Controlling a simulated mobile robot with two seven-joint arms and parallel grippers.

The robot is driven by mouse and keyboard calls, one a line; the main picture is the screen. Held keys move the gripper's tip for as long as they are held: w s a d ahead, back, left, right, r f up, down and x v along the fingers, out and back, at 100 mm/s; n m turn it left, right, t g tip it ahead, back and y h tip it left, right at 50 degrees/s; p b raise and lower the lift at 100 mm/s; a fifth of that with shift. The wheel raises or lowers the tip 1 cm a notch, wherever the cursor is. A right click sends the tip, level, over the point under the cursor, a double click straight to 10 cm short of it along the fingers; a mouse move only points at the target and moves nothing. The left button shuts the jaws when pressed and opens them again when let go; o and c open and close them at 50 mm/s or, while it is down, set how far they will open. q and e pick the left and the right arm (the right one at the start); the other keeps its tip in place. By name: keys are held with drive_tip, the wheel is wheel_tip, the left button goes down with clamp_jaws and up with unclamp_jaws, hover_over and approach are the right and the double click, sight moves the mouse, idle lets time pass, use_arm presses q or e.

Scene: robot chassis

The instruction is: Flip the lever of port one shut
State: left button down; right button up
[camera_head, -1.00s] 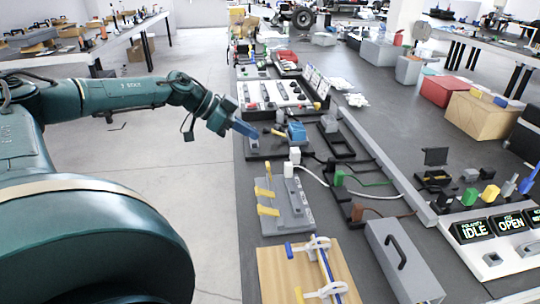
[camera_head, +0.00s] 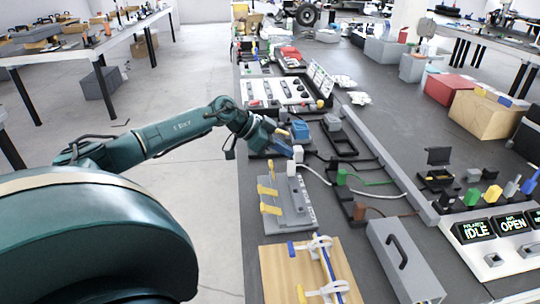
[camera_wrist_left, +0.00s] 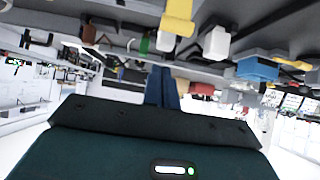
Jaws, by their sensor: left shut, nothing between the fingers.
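A grey port block (camera_head: 290,205) stands on the bench with several yellow levers along its left side: a far one (camera_head: 271,171), a middle one (camera_head: 267,190) and a near one (camera_head: 270,209). I cannot read which is port one. A white plug (camera_head: 292,169) stands at the block's far end. My left gripper (camera_head: 285,149) is shut and empty, just beyond the block's far end and close to the white plug. In the left wrist view its blue fingers (camera_wrist_left: 161,88) are together; a yellow lever (camera_wrist_left: 178,17) and the white plug (camera_wrist_left: 216,42) show above. My right gripper is out of view.
A blue-topped fixture (camera_head: 300,131) stands just beyond my left gripper. A white cable and a green connector (camera_head: 341,177) lie right of the block. A wooden board with clamps (camera_head: 280,272) and a grey handled box (camera_head: 403,262) are nearer. The floor left of the bench is clear.

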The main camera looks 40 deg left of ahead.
sight(270, 163)
use_arm(q)
drive_tip(key=shift+s+a+f, duration=0.55)
drive_tip(key=shift+s+a, duration=0.05)
drive_tip(key=shift+s, duration=0.1)
drive_tip(key=shift+s+a+f, duration=0.5)
drive_tip(key=shift+s+a, duration=0.05)
drive_tip(key=shift+s, duration=0.15)
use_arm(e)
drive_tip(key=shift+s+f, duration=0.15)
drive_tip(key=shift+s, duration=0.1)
use_arm(q)
drive_tip(key=shift+s+a+t, duration=0.2)
drive_tip(key=shift+t, duration=0.2)
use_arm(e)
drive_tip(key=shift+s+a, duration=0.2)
use_arm(q)
drive_tip(key=shift+s+a+f+h, duration=0.1)
drive_tip(key=shift+h, duration=0.3)
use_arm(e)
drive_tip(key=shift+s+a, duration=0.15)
